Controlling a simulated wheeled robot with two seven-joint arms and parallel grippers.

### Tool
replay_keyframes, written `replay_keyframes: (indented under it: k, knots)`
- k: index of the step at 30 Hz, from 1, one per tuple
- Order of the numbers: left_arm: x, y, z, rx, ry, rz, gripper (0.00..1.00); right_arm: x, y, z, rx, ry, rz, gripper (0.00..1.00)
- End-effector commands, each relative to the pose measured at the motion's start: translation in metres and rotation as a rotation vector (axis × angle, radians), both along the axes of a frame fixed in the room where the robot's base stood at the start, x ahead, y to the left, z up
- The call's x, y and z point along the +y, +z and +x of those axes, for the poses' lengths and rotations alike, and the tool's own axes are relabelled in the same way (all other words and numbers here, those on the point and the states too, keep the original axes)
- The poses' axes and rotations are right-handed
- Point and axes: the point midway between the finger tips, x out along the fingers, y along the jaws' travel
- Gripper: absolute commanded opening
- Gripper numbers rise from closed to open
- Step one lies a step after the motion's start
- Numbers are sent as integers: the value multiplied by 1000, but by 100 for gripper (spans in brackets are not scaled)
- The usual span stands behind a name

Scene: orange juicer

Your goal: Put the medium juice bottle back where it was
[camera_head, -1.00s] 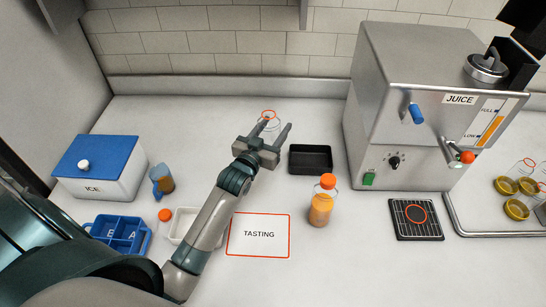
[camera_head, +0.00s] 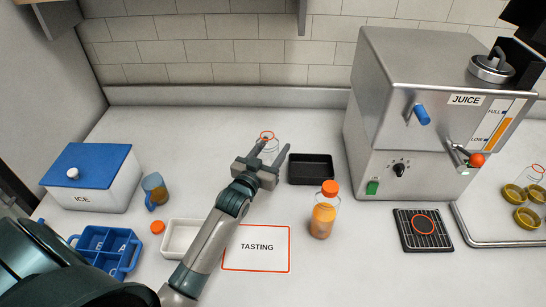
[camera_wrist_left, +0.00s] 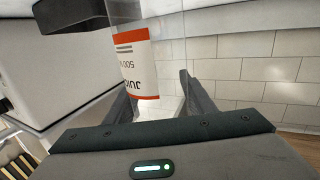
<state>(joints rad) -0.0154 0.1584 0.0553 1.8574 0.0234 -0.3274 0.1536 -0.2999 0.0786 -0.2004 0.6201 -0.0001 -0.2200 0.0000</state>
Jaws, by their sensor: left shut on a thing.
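The clear bottle (camera_head: 268,139) with an orange-red ring at its top stands out faintly behind my left gripper (camera_head: 272,147) in the head view. My left gripper is shut on this bottle. In the left wrist view the bottle's white and red label (camera_wrist_left: 138,68), with part of "JUICE" and "500" upside down, shows between the fingers (camera_wrist_left: 155,95). The bottle's lower part is hidden by the gripper, and I cannot tell whether it touches the counter. My right gripper is not in view.
A black tray (camera_head: 311,156) lies just right of my gripper. A filled orange bottle (camera_head: 323,217) stands beside the TASTING mat (camera_head: 231,262). The juicer (camera_head: 400,130) stands at right.

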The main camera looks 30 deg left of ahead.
Motion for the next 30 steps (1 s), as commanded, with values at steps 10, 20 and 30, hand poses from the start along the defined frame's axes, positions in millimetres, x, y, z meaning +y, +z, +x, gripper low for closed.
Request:
replay_keyframes:
  k: [10,20,30]
  knots:
    - [0,-32,0,0,0,0,0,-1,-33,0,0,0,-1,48]
    - [0,-32,0,0,0,0,0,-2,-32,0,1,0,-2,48]
    - [0,-34,0,0,0,0,68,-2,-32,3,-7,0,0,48]
